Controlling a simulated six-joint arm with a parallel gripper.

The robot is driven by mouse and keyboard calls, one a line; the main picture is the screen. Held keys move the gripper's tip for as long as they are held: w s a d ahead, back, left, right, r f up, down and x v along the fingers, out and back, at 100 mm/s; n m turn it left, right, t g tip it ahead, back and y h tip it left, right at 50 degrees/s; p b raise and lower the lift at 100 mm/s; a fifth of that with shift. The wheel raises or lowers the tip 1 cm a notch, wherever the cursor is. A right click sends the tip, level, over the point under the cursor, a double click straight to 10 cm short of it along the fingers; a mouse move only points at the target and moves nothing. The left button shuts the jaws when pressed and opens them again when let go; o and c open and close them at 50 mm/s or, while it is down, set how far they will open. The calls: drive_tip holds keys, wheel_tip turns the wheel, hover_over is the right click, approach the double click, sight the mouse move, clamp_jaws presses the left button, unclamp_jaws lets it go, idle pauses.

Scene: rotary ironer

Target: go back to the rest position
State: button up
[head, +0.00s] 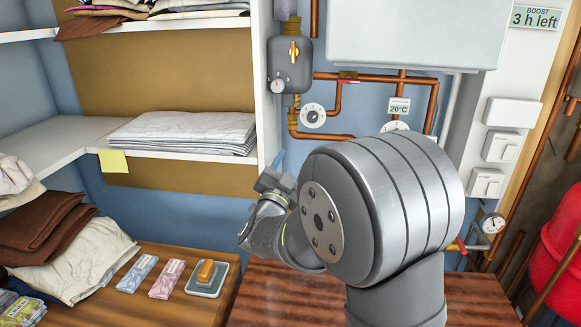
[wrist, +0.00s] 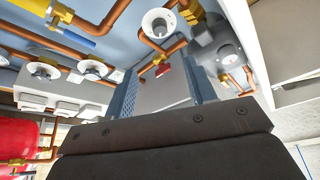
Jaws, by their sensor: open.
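My gripper (wrist: 163,88) shows in the wrist view as two blue-grey fingers standing well apart, with nothing held between them. Beyond the fingers are copper pipes, a red valve handle (wrist: 163,70) and the wall fittings. In the head view my grey arm fills the centre right. Its wrist end reaches toward the wall just right of the shelf unit's upright, and a bluish fingertip (head: 279,158) shows there. The rest of the gripper is mostly hidden behind the wrist in that view.
Shelves hold folded striped linen (head: 185,132). A wooden counter (head: 180,305) bears piled cloths (head: 85,260), small packets (head: 167,279) and an orange-handled tool (head: 206,275). A grey valve unit (head: 290,66), copper pipes and a white tank (head: 415,30) are on the wall near my gripper.

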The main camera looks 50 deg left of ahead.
sight(311, 120)
drive_tip(key=shift+s+d+f, duration=0.1)
drive_tip(key=shift+s+d, duration=0.05)
drive_tip(key=shift+s, duration=0.05)
idle(0.6)
drive_tip(key=x, duration=1.7)
drive_tip(key=shift+w+r, duration=0.15)
drive_tip(key=shift+r, duration=0.05)
